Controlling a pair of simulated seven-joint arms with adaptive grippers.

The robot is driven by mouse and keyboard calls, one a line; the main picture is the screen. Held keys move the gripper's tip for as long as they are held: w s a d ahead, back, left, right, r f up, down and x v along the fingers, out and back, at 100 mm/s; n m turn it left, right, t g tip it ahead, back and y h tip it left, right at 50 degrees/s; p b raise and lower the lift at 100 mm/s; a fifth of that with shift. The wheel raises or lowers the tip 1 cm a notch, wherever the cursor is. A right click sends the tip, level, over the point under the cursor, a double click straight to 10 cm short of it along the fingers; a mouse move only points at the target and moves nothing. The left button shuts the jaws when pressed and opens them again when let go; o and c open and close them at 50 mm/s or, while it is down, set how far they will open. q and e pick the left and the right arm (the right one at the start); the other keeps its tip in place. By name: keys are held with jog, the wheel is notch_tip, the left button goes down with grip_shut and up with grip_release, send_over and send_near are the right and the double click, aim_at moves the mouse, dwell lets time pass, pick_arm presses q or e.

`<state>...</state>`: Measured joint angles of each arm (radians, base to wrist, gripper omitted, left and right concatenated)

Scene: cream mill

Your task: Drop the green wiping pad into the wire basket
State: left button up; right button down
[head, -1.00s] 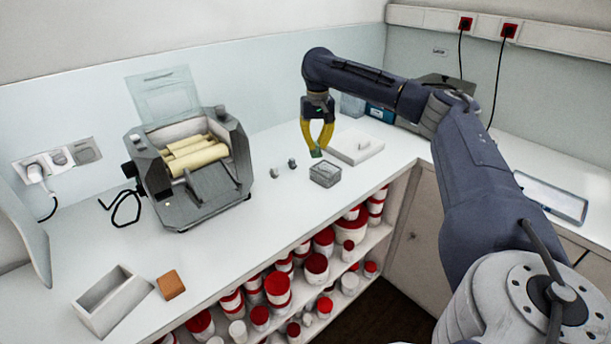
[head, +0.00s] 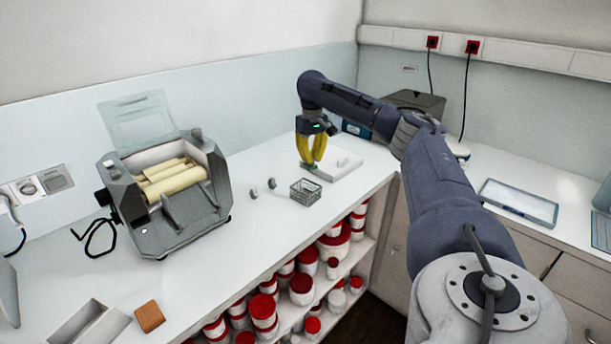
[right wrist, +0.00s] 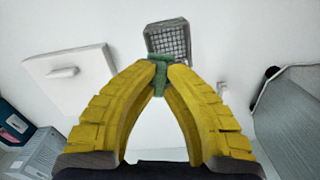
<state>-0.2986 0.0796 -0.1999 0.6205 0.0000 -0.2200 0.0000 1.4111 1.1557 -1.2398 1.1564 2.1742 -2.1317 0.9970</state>
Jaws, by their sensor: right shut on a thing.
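My right gripper (head: 311,165) has yellow fingers pointing down over the counter. It is shut on the green wiping pad (right wrist: 159,72), which shows between the fingertips in the right wrist view. The pad is a small green patch (head: 309,167) in the head view. The wire basket (head: 305,192) is a small grey mesh box on the counter, just in front of the gripper. In the right wrist view the basket (right wrist: 169,38) lies just beyond the fingertips, and the pad overlaps its near edge in the picture. My left gripper is not in view.
A white slab with a small knob (head: 340,166) lies right of the basket. A roller mill (head: 168,190) stands further left. The counter's front edge is close to the basket, above shelves of red-lidded jars (head: 302,285).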

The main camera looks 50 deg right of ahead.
jog(key=shift+f, duration=1.25)
jog(key=c, duration=1.5)
grip_release()
jog(key=shift+o, duration=0.2)
notch_tip(320, 180, up, 12)
